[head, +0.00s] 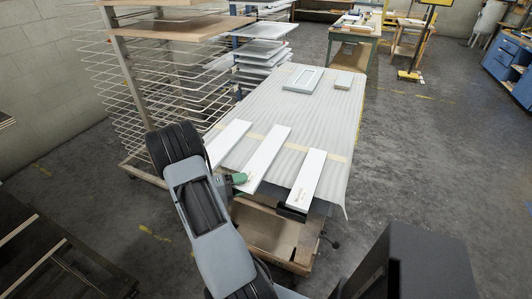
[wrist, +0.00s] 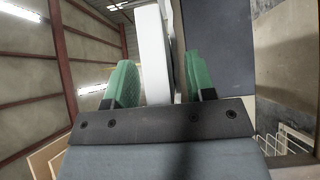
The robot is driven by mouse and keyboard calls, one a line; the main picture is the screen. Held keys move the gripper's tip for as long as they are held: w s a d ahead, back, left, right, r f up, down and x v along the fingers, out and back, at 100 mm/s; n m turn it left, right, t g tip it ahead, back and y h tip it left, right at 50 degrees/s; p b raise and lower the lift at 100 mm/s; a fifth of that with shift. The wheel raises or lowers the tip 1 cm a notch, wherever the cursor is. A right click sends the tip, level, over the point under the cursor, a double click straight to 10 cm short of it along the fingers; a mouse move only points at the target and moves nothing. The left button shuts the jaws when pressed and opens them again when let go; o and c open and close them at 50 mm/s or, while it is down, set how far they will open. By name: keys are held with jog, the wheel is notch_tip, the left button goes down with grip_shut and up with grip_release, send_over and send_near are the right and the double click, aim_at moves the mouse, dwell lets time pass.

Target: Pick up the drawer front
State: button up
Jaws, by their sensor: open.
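Three long white boards, which look like drawer fronts, lie side by side on the padded cart top: a left one (head: 228,143), a middle one (head: 264,160) and a right one (head: 307,180). My gripper (head: 238,179) is at the near left end of the middle board; one green fingertip shows there, and my arm hides the rest. In the wrist view my gripper (wrist: 161,84) is open, its green fingers on either side of a white board (wrist: 154,55).
A wire drying rack (head: 150,90) stands close on the left. Open floor (head: 420,160) lies to the right.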

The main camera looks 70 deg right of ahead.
jog(key=shift+s+d, duration=0.1)
jog(key=shift+s, duration=0.05)
jog(key=shift+c, duration=0.4)
grip_shut()
